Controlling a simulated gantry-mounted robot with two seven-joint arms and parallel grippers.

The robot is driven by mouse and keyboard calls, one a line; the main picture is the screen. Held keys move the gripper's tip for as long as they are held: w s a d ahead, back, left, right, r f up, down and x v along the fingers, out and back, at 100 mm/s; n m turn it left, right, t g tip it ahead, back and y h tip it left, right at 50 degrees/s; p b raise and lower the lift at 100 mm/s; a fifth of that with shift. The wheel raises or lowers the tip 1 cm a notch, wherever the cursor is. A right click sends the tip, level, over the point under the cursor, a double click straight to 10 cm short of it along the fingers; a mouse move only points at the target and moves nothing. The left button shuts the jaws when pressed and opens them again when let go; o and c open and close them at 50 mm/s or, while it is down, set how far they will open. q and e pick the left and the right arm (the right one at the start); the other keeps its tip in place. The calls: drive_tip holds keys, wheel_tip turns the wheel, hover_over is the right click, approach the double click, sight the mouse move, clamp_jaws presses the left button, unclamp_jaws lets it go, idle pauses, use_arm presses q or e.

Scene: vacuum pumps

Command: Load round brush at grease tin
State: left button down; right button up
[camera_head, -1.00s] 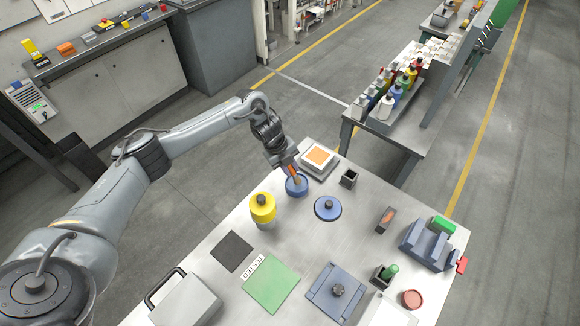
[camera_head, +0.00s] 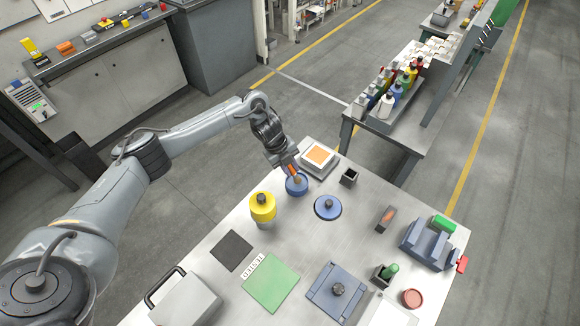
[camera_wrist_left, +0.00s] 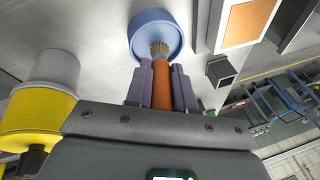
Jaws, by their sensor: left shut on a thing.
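The round brush (camera_wrist_left: 162,85) has an orange handle and tan bristles. My left gripper (camera_head: 290,168) is shut on its handle, with a finger on each side of it in the left wrist view (camera_wrist_left: 162,82). The grease tin (camera_head: 297,186) is a round blue open tin near the table's far left edge. In the left wrist view the tin (camera_wrist_left: 146,22) shows its pale inside, and the bristles lie over its near part. I cannot tell whether the bristle tips touch the grease. My right gripper is not in view.
A blue round lid (camera_head: 327,208) with a dark knob lies right of the tin. A yellow container (camera_head: 262,208) stands in front of the tin. A dark square holder (camera_head: 348,178) and a white-framed orange pad (camera_head: 319,157) are close by. Further right stands a blue block fixture (camera_head: 424,245).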

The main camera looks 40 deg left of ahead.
use_arm(q)
drive_tip(key=shift+f, duration=0.5)
idle(0.7)
drive_tip(key=shift+f, duration=0.1)
idle(0.7)
wheel_tip(320, 180, up, 5)
drive_tip(key=p, duration=0.4)
drive_tip(key=shift+r+p, duration=1.05)
drive_tip(key=shift+r, duration=0.05)
